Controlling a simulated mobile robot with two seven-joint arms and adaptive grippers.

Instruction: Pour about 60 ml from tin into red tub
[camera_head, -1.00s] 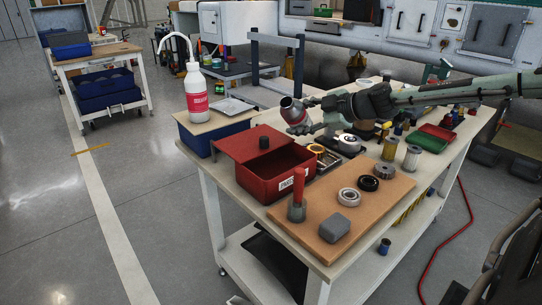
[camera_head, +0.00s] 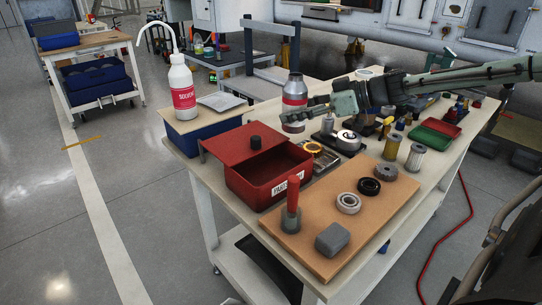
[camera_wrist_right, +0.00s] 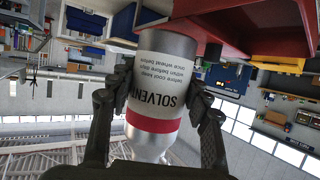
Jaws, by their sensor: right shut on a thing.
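The tin (camera_head: 293,97) is a silver bottle-shaped can with a red band. It stands nearly upright in the air just beyond the red tub's far right side. My right gripper (camera_head: 300,114) is shut around its body. The wrist view shows the tin (camera_wrist_right: 165,95) upside down in the picture, its "SOLVENT" label between the two fingers (camera_wrist_right: 163,98). The red tub (camera_head: 262,187) is an open box with a white label, on the table, with a red lid part at its back left. What is inside the tub is hard to make out. My left gripper is not in view.
A white solvent squeeze bottle (camera_head: 182,88) stands on a blue box (camera_head: 215,128) at the left. A brown board (camera_head: 335,225) with bearings, a red-handled tool and a grey block lies in front. Red and green trays (camera_head: 432,139) and small jars crowd the right.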

